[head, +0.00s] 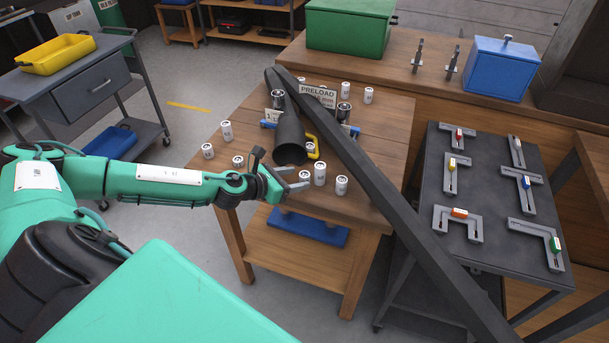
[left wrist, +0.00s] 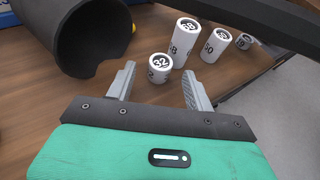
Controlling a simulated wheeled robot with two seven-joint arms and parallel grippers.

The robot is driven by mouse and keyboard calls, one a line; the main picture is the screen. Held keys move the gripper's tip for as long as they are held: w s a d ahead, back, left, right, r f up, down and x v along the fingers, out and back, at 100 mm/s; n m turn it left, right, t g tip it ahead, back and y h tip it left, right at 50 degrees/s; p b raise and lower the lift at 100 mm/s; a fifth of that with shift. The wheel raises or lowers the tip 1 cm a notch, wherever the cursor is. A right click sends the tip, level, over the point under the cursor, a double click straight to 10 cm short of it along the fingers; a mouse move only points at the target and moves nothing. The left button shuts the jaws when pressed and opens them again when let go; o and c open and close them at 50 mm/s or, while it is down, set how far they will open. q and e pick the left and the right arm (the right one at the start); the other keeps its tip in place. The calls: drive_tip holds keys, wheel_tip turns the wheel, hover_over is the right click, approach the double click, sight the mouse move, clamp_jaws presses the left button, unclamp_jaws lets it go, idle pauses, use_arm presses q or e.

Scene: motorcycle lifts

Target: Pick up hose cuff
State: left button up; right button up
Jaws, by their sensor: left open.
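A dark grey hollow tube (head: 289,128) that looks like the hose cuff lies on the wooden table (head: 222,170), its open mouth facing me. In the left wrist view the tube (left wrist: 62,45) is at the upper left, beyond and left of the fingers. My left gripper (head: 296,180) is open and empty just in front of the mouth, at the table's near edge. In the left wrist view a short white cylinder (left wrist: 159,76) marked 32 stands just beyond the gap between the open fingers (left wrist: 158,84). The tube's far end is partly hidden. My right gripper is not seen.
Several white numbered cylinders (head: 341,185) stand around the tube. A long dark beam (head: 370,170) slants across the table's right side. A PRELOAD sign (head: 318,95) stands behind. A dark table (head: 487,230) with clamp-like tools is right; a grey cart (head: 85,90) is left.

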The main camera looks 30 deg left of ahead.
use_arm(q)
drive_tip(key=shift+p+x, duration=0.3)
drive_tip(key=shift+x, duration=1)
drive_tip(key=shift+s, duration=0.1)
drive_tip(key=c, duration=1)
drive_tip(key=shift+c, duration=0.2)
